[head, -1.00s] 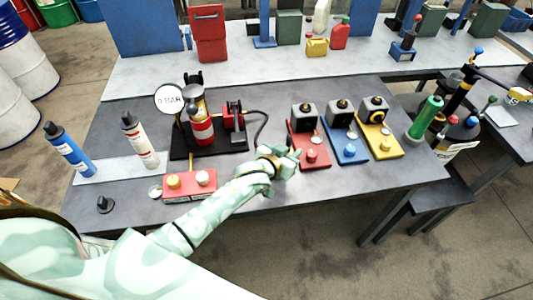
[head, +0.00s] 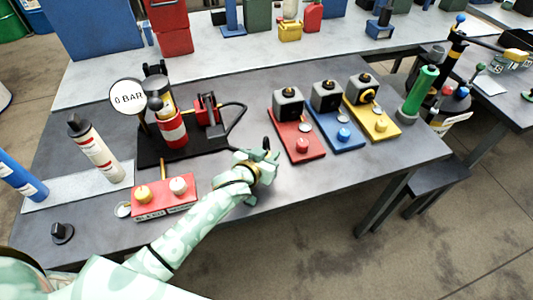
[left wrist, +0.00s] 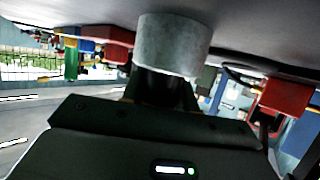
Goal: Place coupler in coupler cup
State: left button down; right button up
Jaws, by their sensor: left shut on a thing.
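My left gripper (head: 264,163) is over the near part of the table, left of and nearer than the red pad. It is shut on the coupler, which is mostly hidden in the head view; the black hose (head: 236,112) runs toward the gripper. In the left wrist view, a dark part (left wrist: 160,86) stands between the jaws, with a grey cylinder (left wrist: 174,42) just beyond it. I cannot tell whether this cylinder is the coupler cup or part of the coupler. My right gripper is not in view.
The pump stand (head: 160,152) with the 0 BAR gauge (head: 128,97) is behind left. A red box with two knobs (head: 150,206) is left of my gripper. Red (head: 310,149), blue (head: 348,138) and yellow (head: 384,125) pads are to the right. The table's right front is clear.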

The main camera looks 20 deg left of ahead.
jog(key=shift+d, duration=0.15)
pick_arm(q)
jog(key=c, duration=1.1)
grip_release()
jog(key=shift+f, duration=0.15)
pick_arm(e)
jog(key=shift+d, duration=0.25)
pick_arm(q)
jog(key=shift+s+r, duration=0.1)
jog(key=shift+r, duration=0.2)
jog(key=p+v, duration=0.3)
jog(key=v, duration=0.8)
jog(key=shift+s+a+r, duration=0.15)
jog(key=shift+s, duration=0.2)
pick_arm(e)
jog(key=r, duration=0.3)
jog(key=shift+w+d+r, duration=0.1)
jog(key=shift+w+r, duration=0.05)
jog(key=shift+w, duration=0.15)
